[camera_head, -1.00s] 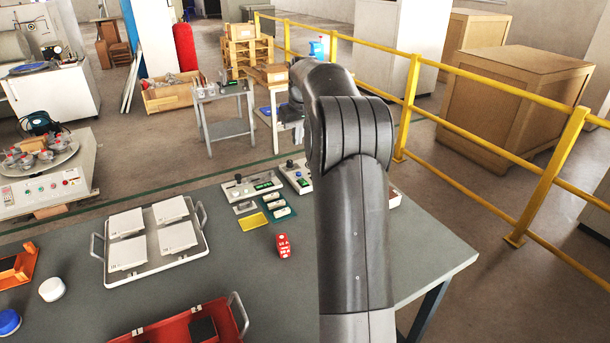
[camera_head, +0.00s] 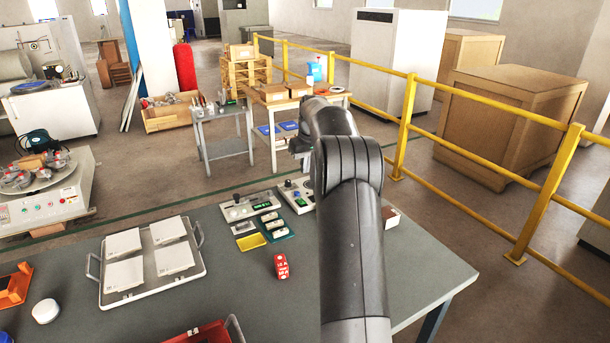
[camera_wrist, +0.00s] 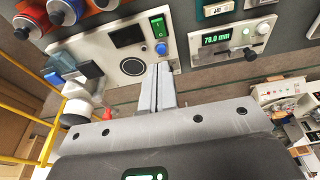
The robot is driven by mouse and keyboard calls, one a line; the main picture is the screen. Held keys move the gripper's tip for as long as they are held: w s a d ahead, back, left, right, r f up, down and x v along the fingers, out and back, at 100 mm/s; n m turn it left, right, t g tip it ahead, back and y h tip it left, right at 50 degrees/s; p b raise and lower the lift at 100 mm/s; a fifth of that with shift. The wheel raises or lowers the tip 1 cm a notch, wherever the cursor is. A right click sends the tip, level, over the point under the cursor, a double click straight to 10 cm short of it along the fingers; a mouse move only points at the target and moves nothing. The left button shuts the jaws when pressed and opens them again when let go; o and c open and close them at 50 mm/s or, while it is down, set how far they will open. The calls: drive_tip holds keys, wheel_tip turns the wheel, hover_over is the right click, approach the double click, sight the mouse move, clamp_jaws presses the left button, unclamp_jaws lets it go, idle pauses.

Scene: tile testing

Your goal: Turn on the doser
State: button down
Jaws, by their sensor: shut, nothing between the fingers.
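In the wrist view a white panel, apparently the doser (camera_wrist: 100,52), has a small dark display (camera_wrist: 128,36), a green rocker switch (camera_wrist: 158,27), a blue button (camera_wrist: 161,48) and a round black part. In the head view it stands near the table's far edge (camera_head: 289,186), partly hidden by my arm. My gripper (camera_wrist: 161,68) is shut and empty, its fingertips close below the blue button in the wrist picture. Whether they touch it, I cannot tell.
Beside it is a similar device with a lit 76.0 mm display (camera_wrist: 216,38) and a knob. A yellow railing (camera_head: 405,118) runs behind.

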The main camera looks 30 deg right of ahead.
approach(303, 202)
drive_tip(key=x, duration=0.5)
drive_tip(key=shift+w+f, duration=0.15)
drive_tip(key=shift+w, duration=0.25)
drive_tip(key=shift+f, duration=0.5)
drive_tip(key=shift+s, duration=0.1)
drive_tip(key=shift+s+f+t, duration=0.15)
drive_tip(key=shift+f+t, duration=0.25)
drive_tip(key=shift+t, duration=0.2)
drive_tip(key=shift+w+r, duration=0.3)
drive_tip(key=shift+w, duration=0.45)
